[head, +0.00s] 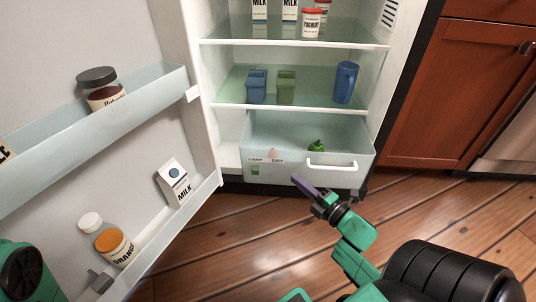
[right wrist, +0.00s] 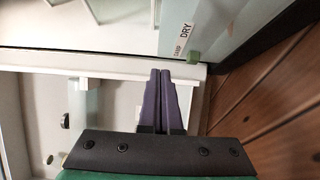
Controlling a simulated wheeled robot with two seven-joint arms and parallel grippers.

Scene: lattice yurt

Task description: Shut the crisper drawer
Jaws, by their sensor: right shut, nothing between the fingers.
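The crisper drawer (head: 280,173) is at the bottom of the open fridge and stands pulled out, its inside visible from above. Its pale front has a white bar handle (head: 331,166) on the right and DAMP and DRY labels on the left. A green pepper (head: 317,146) lies inside. My right gripper (head: 297,180) is in front of the drawer's lower front, left of the handle, with its purple fingers together and empty. In the right wrist view the shut fingers (right wrist: 162,75) point towards the labelled drawer front (right wrist: 205,30); contact cannot be told. My left gripper is not clearly seen.
The open fridge door (head: 95,160) fills the left, with a jar (head: 103,92), a milk carton (head: 173,183) and an orange bottle (head: 108,240) on its shelves. Glass shelves hold containers and a blue jug (head: 345,82). Wooden floor (head: 430,215) is clear at right.

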